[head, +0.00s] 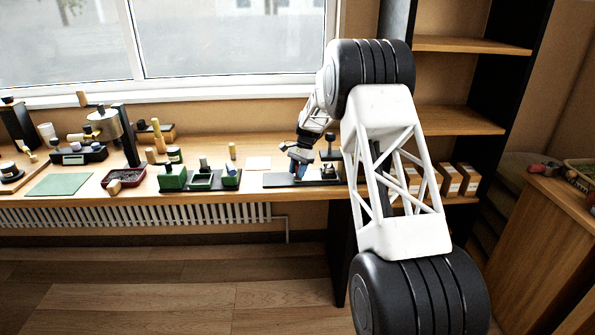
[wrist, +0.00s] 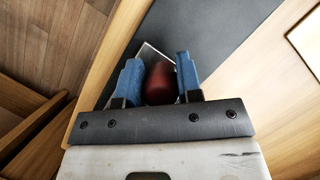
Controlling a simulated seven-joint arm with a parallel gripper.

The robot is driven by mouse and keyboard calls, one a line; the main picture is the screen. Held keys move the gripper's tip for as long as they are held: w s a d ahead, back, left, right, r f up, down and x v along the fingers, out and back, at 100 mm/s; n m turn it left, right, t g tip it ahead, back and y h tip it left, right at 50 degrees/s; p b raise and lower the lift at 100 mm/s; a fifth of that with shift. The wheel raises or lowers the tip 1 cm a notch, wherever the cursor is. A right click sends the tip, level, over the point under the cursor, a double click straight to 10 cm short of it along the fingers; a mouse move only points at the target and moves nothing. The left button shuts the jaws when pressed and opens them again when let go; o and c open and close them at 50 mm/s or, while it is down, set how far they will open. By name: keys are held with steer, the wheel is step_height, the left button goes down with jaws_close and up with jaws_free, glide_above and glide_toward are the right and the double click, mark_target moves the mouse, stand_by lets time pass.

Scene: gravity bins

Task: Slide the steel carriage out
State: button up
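My gripper (head: 298,170) is at the dark base plate (head: 275,181) on the bench, pointing down. In the wrist view my gripper's blue fingers (wrist: 159,65) stand on either side of a dark red knob (wrist: 161,84). The knob nearly fills the space between them; whether both fingers press on it I cannot tell. A pale metal edge, apparently the steel carriage (wrist: 147,49), shows just beyond the knob and between the fingertips. Most of the carriage is hidden by the fingers and the gripper body. The dark plate (wrist: 215,28) also shows in the wrist view.
A dark upright post (head: 330,148) stands on the plate just right of my gripper. Green blocks (head: 173,181) and a red tray (head: 124,178) lie to the left. A pale card (head: 258,163) lies behind. The bench's front edge is close; shelves stand to the right.

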jaws_close()
steer(key=a, duration=1.1)
steer(key=shift+a, duration=0.25)
steer(key=o, duration=0.7)
jaws_free()
steer(key=shift+o, duration=0.2)
steer(key=shift+r, duration=0.1)
steer(key=v, duration=0.7)
steer(key=shift+r, duration=0.3)
steer(key=shift+w+d, duration=0.1)
